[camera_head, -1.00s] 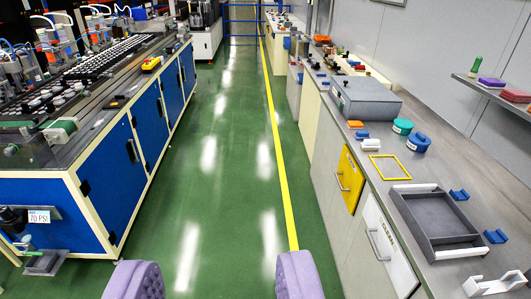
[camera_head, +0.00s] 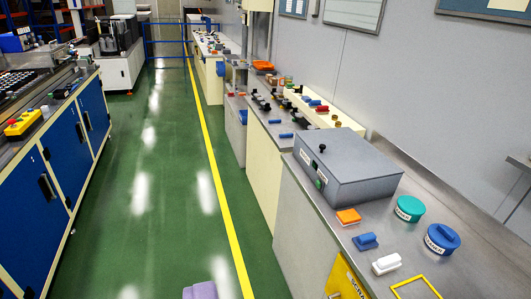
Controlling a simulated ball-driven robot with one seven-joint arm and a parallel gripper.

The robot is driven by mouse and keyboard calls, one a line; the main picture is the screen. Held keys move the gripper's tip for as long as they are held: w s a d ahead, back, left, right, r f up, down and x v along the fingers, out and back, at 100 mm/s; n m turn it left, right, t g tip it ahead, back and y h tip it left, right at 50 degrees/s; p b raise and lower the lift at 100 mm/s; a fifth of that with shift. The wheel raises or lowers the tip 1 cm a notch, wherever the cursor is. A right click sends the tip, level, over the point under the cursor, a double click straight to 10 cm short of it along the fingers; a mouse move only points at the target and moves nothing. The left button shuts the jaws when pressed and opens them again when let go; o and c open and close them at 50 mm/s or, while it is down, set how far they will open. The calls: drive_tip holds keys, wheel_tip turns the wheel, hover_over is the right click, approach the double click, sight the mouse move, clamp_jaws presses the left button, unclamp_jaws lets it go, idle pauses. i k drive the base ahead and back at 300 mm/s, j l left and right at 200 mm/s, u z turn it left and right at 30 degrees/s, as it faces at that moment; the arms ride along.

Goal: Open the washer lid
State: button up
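A round blue lidded container (camera_head: 442,239) stands on the grey bench at the right, its lid closed. Its small white label seems to read "WASHER", but the print is hard to read. A round green lidded container (camera_head: 408,209) with a similar label stands just behind and left of it. One purple finger of my gripper (camera_head: 200,291) shows at the bottom edge, over the green floor and far left of the blue container. The rest of the gripper is out of frame, so its opening is hidden.
On the bench (camera_head: 480,275), a grey box (camera_head: 347,170) stands behind the containers. Orange (camera_head: 348,217), blue (camera_head: 365,241) and white (camera_head: 386,264) small blocks lie in front. Blue cabinets (camera_head: 62,165) stand at the left. The green floor (camera_head: 140,220) between is clear.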

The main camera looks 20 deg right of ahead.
sight(350, 158)
drive_tip(key=i+j+z, duration=0.2)
drive_tip(key=i, duration=1.4)
drive_tip(key=i+z, duration=0.35)
drive_tip(key=i+j+z, duration=0.1)
drive_tip(key=i+z, duration=0.2)
drive_tip(key=i, duration=0.3)
drive_tip(key=i+l+z, duration=0.15)
drive_tip(key=i+z, duration=0.2)
drive_tip(key=z, duration=0.15)
drive_tip(key=i+z, duration=0.5)
drive_tip(key=k+l, duration=0.05)
drive_tip(key=k, duration=0.05)
